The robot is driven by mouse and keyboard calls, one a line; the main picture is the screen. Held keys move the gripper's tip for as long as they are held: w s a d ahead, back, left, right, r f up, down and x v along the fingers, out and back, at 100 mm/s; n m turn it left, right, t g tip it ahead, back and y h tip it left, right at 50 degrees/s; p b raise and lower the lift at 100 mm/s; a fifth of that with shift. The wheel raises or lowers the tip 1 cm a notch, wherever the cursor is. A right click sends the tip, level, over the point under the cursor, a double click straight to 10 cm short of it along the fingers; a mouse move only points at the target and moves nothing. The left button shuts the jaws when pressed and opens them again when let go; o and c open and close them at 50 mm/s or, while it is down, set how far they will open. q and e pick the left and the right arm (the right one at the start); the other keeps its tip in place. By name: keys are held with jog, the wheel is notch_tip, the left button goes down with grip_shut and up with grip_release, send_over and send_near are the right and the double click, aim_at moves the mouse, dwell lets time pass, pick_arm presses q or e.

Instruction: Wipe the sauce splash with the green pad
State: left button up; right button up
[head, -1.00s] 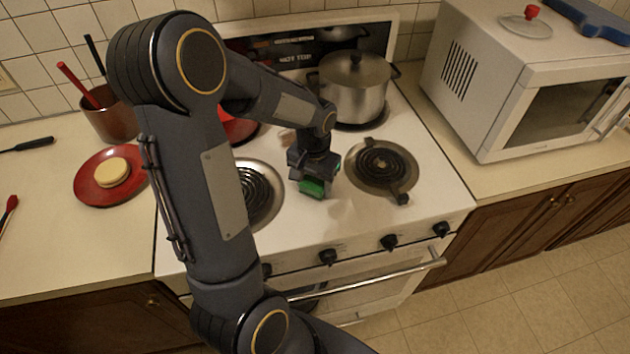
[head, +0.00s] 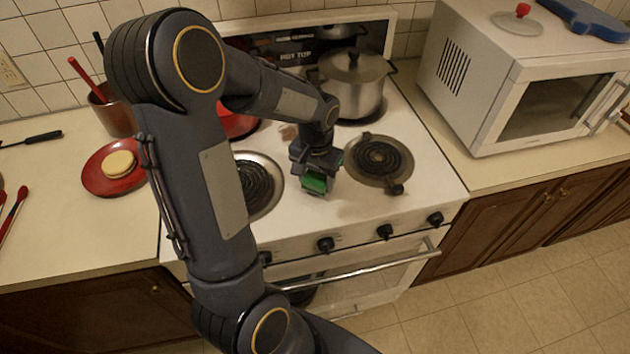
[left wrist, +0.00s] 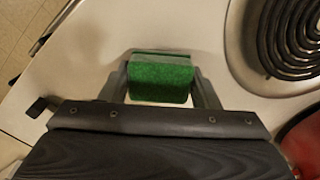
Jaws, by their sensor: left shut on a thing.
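The green pad (head: 314,184) is held in my left gripper (head: 316,178), over the white stovetop between the left and right front burners. In the left wrist view the pad (left wrist: 160,82) sits between the two fingers, which are shut on it. I cannot tell whether the pad touches the stovetop. A brownish smear, which looks like the sauce splash (head: 288,132), shows on the stovetop behind the gripper, partly hidden by my left arm. The smear does not show in the left wrist view. My right gripper is not in view.
A lidded steel pot (head: 352,84) stands on the back right burner. A red pan (head: 238,122) is partly hidden behind my arm. A red plate (head: 112,170) lies on the left counter; a microwave (head: 520,90) stands on the right.

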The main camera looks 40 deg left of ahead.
aim_at(316, 177)
pick_arm(q)
jog(key=shift+w+a+r, duration=0.1)
jog(key=shift+a+r, duration=0.1)
jog(key=shift+r, duration=0.25)
jog(key=shift+r+p, duration=0.35)
jog(key=shift+p, duration=0.2)
jog(key=shift+d+r+p, duration=0.1)
jog(key=shift+r+p, duration=0.5)
jog(key=shift+r, duration=0.3)
notch_tip(316, 177, up, 2)
jog(key=shift+p, duration=0.85)
jog(key=shift+r, duration=0.2)
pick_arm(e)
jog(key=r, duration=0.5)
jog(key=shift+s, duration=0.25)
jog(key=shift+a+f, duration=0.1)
